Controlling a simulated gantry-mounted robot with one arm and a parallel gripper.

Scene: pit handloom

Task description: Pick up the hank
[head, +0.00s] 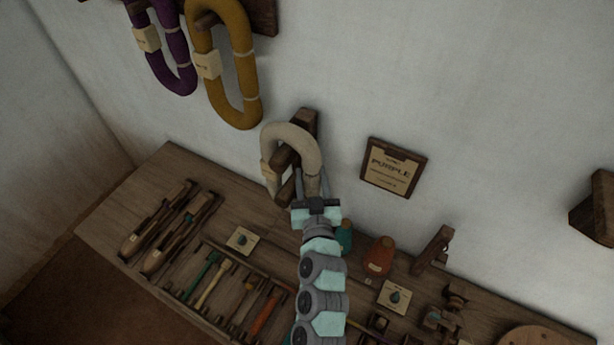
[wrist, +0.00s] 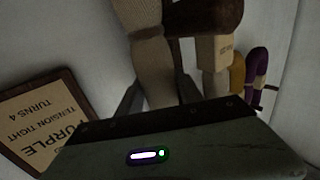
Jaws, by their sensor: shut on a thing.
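A cream hank (head: 288,131) with a pale paper tag hangs in a loop around a wooden wall peg (head: 304,122) above the bench. My gripper (head: 313,185) reaches up from below and is shut on the lower right part of this hank. In the wrist view the cream hank (wrist: 155,68) passes between the two dark fingers. The dark wooden peg (wrist: 202,14) is close behind it, and the tag hangs to its right. Part of the loop's lower end is hidden behind the peg and my gripper.
A purple hank (head: 173,48) and a mustard hank (head: 222,70) hang at upper left. A framed PURPLE card (head: 394,167) is on the wall to the right. The bench (head: 150,180) below holds shuttles, bobbins and an orange-brown jar (head: 379,256). An empty wooden bracket (head: 597,208) is at far right.

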